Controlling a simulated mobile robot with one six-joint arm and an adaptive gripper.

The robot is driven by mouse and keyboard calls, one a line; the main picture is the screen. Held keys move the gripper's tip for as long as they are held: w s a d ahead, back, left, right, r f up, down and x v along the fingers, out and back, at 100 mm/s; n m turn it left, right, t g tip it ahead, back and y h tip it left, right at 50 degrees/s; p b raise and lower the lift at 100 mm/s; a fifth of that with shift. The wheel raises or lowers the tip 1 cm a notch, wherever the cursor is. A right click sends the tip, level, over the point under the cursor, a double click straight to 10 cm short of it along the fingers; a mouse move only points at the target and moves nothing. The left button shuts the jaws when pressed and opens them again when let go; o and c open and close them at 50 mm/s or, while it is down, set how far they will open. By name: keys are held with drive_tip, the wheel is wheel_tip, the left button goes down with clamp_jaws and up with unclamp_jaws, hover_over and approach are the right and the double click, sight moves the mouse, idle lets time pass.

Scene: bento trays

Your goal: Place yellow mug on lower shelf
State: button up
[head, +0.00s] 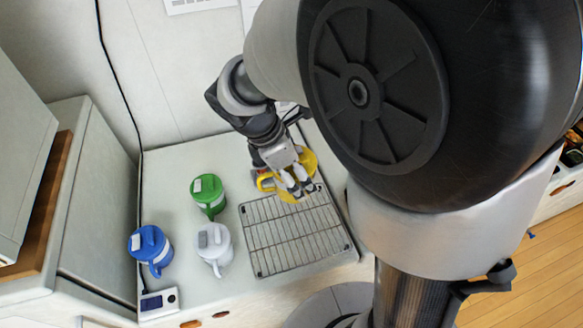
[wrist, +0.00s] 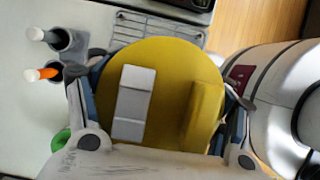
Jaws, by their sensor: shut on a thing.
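The yellow mug (head: 309,160) is in my gripper (head: 293,184), over the back right of the white counter, near the upper edge of the wire rack. In the wrist view the round yellow top of the mug (wrist: 150,55), with a pale grey block on it, fills the middle. My gripper's fingers (wrist: 165,85) are shut on its two sides. The mug's underside is hidden, so I cannot tell its height over the counter. No lower shelf is clear; a brown wooden board (head: 42,205) shows at the grey cabinet on the left.
A green mug (head: 208,193), a blue mug (head: 149,246) and a white mug (head: 214,245) stand on the counter (head: 175,190) left of the wire rack (head: 292,236). The rack looks empty. A small device (head: 158,302) lies at the front left.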

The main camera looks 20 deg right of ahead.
wheel_tip(320, 180, down, 18)
drive_tip(key=b, duration=0.6)
drive_tip(key=shift+a, duration=0.15)
drive_tip(key=shift+f, duration=0.15)
drive_tip(key=o, duration=1.5)
drive_tip(key=shift+o, duration=0.2)
